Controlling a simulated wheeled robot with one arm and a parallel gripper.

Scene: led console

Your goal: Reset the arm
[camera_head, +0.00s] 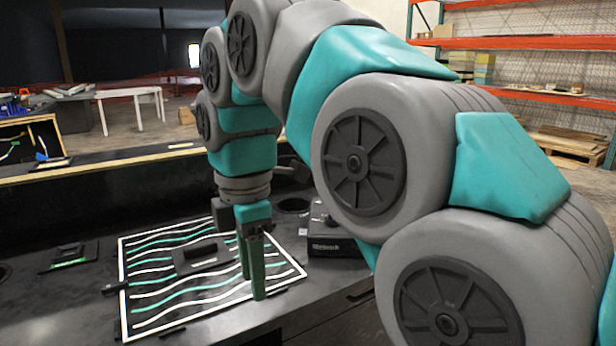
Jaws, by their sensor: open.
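My arm reaches in from the right in the head camera view, bends over at the top and points down. My gripper (250,282) hangs over the right part of a striped panel (160,300) on the dark console (60,310). Its fingers point down and are open, with nothing seen between them. I cannot tell whether the fingertips touch the panel. The panel has a white border and wavy white and teal lines. A dark block with a handle (200,256) lies on its middle, left of my gripper.
A black box (330,243) stands right of my gripper, partly behind my arm. A dark plate with a handle (68,257) lies at the left. A round opening (292,206) is behind the box. A raised ledge (110,164) runs along the back. The front left of the console is clear.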

